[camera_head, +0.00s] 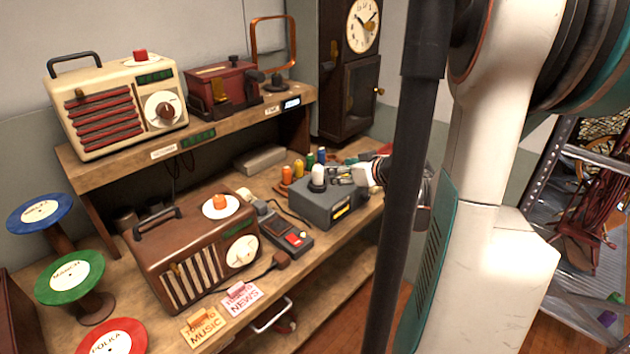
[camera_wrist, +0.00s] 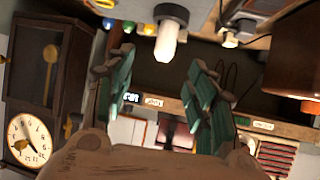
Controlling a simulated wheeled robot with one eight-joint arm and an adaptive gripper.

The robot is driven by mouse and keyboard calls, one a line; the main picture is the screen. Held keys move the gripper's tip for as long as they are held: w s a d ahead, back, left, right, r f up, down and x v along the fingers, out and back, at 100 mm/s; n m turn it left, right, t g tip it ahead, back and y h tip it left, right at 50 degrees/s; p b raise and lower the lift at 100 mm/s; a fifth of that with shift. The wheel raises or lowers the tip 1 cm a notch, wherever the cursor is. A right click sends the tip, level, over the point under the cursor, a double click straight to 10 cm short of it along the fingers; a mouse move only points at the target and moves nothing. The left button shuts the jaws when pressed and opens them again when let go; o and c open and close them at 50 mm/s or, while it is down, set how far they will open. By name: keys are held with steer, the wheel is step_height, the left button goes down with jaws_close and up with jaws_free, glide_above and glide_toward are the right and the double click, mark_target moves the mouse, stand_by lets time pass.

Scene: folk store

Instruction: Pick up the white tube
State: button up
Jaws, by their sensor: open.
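The white tube (camera_head: 318,176) stands upright in the top of a grey device (camera_head: 335,207) on the wooden workbench. In the wrist view, the white tube (camera_wrist: 166,42) shows upside down, in the gap between my teal fingers and out past their tips. My gripper (camera_wrist: 160,60) is open and empty. In the head view, my gripper (camera_head: 372,172) is to the right of the tube, mostly hidden behind a dark post and my arm. I see no contact with the tube.
Orange, yellow, green and blue tubes (camera_head: 298,168) stand close behind the white one. A brown radio (camera_head: 170,250) with an orange knob sits to the left. An upper shelf (camera_head: 215,125) holds a cream radio (camera_head: 100,115). A clock cabinet (camera_head: 350,90) stands at the back.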

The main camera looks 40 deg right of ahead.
mark_target(321, 171)
steer(key=b+x, duration=0.1)
steer(key=x, duration=0.5)
steer(key=shift+w+f+b, duration=0.15)
steer(key=shift+w+b, duration=0.1)
steer(key=shift+b, duration=0.05)
steer(key=shift+a+b+x, duration=0.2)
steer(key=shift+b+x, duration=0.4)
steer(key=shift+x, duration=0.75)
steer(key=shift+a+b+x, duration=0.15)
steer(key=shift+b+x, duration=0.45)
steer(key=shift+x, duration=0.75)
steer(key=c, duration=0.9)
